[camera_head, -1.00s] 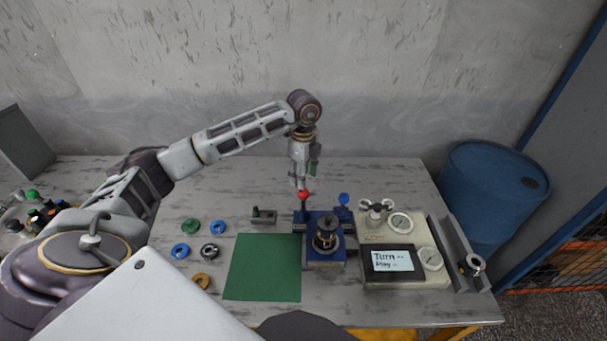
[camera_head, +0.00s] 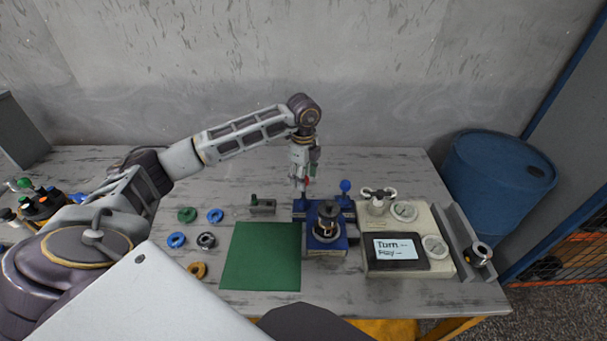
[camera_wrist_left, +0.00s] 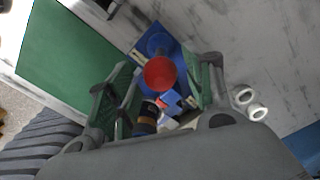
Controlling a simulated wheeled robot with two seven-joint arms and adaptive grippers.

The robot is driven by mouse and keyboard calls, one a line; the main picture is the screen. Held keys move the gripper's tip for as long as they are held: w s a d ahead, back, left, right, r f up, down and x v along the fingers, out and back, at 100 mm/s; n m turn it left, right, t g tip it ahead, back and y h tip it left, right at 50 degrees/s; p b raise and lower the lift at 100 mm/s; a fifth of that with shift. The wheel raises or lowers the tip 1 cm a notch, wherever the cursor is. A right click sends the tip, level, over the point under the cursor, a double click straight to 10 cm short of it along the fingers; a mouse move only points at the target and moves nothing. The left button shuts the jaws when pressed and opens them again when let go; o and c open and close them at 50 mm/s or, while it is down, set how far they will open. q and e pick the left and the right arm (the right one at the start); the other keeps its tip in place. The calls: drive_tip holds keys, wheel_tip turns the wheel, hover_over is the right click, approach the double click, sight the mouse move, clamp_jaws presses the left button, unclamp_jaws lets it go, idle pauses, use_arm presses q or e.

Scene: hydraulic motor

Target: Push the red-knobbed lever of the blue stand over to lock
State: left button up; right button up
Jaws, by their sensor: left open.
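The blue stand (camera_head: 312,246) sits near the middle of the table, with a dark metal motor part (camera_head: 327,216) upright on it. Its red knob (camera_head: 307,181) is at the back left corner, mostly hidden by my gripper in the head view. A blue-knobbed lever (camera_head: 345,186) stands at its back right. My left gripper (camera_head: 301,181) points down at the red knob, fingers open. In the left wrist view, the red knob (camera_wrist_left: 160,73) lies between the spread green-grey fingers, with a gap to the right finger. The lever's shaft is hidden. My right gripper is not in view.
A green mat (camera_head: 261,256) lies left of the stand, with several coloured rings (camera_head: 206,240) beyond it. A small grey block (camera_head: 263,207) is just left of the gripper. A cream device with a screen (camera_head: 396,248) stands close on the right.

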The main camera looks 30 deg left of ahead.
use_arm(q)
drive_tip(key=shift+f+b, duration=0.3)
drive_tip(key=shift+f, duration=0.95)
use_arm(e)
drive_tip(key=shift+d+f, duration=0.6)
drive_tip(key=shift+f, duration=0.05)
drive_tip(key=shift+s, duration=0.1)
use_arm(q)
drive_tip(key=c, duration=0.7)
drive_tip(key=shift+s+a+f+b, duration=0.1)
drive_tip(key=shift+s+a+b, duration=0.1)
drive_tip(key=shift+s+a, duration=0.35)
drive_tip(key=shift+s+a+f+b, duration=0.15)
drive_tip(key=shift+s+a, duration=0.1)
drive_tip(key=shift+a, duration=0.55)
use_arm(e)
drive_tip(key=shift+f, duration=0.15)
